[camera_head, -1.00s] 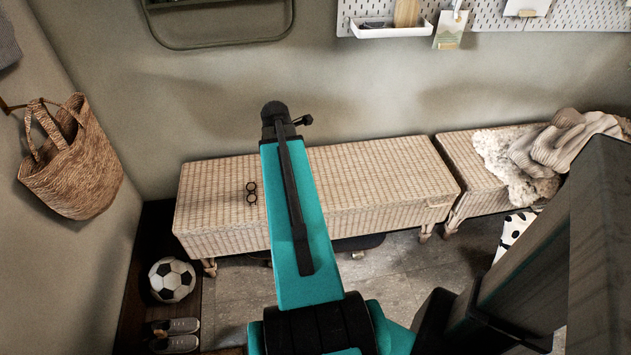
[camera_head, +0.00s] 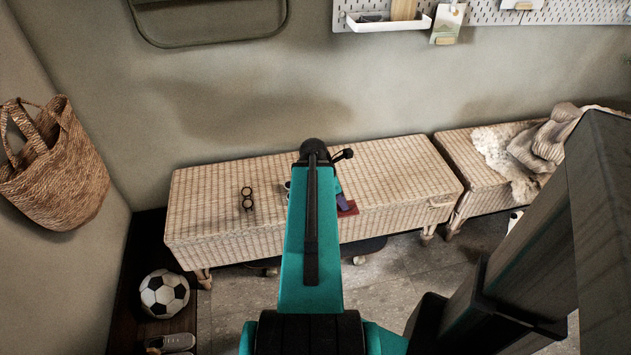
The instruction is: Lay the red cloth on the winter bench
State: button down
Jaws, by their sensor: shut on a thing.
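A red cloth (camera_head: 347,209) shows as a small patch just right of my arm, over the left wicker bench (camera_head: 215,195). My gripper (camera_head: 341,193) is mostly hidden behind my teal arm link; it is shut on the cloth, though the jaws themselves are covered. I cannot tell whether the cloth touches the bench top. The right wicker bench (camera_head: 458,150) carries a pale fleece (camera_head: 495,150) and a knitted grey-beige woollen item (camera_head: 553,140), so it looks like the winter bench.
A woven basket (camera_head: 55,175) hangs on the left wall. A shelf tray (camera_head: 390,22) is on the pegboard above. My dark column blocks the right side.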

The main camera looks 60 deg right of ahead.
jog(key=shift+d, duration=0.1)
jog(key=shift+w+d+f+b, duration=0.2)
jog(key=shift+d+b, duration=0.15)
jog(key=shift+d, duration=0.15)
jog(key=shift+w+d+f+b, duration=0.25)
jog(key=shift+w+d, duration=0.8)
jog(key=shift+d, duration=1.2)
jog(key=shift+w+d+f+b, duration=0.1)
jog(key=shift+w+d+b, duration=0.2)
jog(key=shift+w+d, duration=1.35)
jog(key=shift+w+d+f+b, duration=0.2)
jog(key=shift+w+d+b, duration=0.15)
jog(key=shift+d, duration=2.55)
jog(key=shift+f, duration=1.75)
jog(key=c, duration=1.7)
grip_release()
jog(key=shift+f, duration=0.1)
